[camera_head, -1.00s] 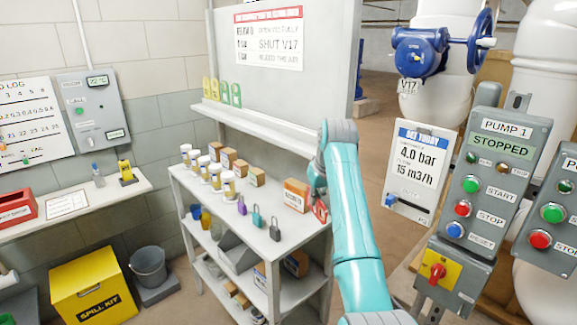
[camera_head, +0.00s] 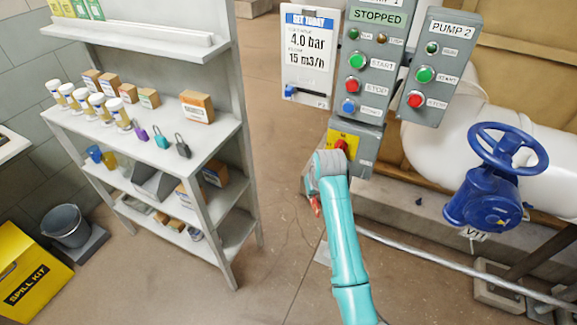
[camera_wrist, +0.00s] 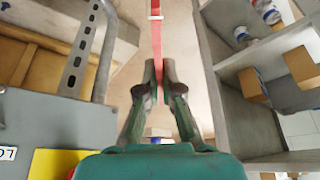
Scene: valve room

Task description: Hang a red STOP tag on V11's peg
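My gripper (camera_wrist: 160,78) is closed on a thin red tag (camera_wrist: 157,45), seen edge-on between the fingertips in the wrist view. In the head view a bit of the red tag (camera_head: 316,206) shows beside my wrist, low in front of the pump panels; its lettering cannot be read. Valve V11 (camera_head: 487,195), with a blue body and blue handwheel, is at the right of the head view, and its label (camera_head: 473,234) hangs below. A small light stub (camera_head: 527,206) sticks out at its right side; I cannot tell whether it is the peg. My gripper is well left of V11.
The pump 1 panel (camera_head: 368,75) and pump 2 panel (camera_head: 432,65) stand above my wrist. A shelf unit (camera_head: 225,130) with bottles, boxes and padlocks is at left. A thin pipe (camera_head: 440,262) runs low in front of V11. Floor between shelf and panels is clear.

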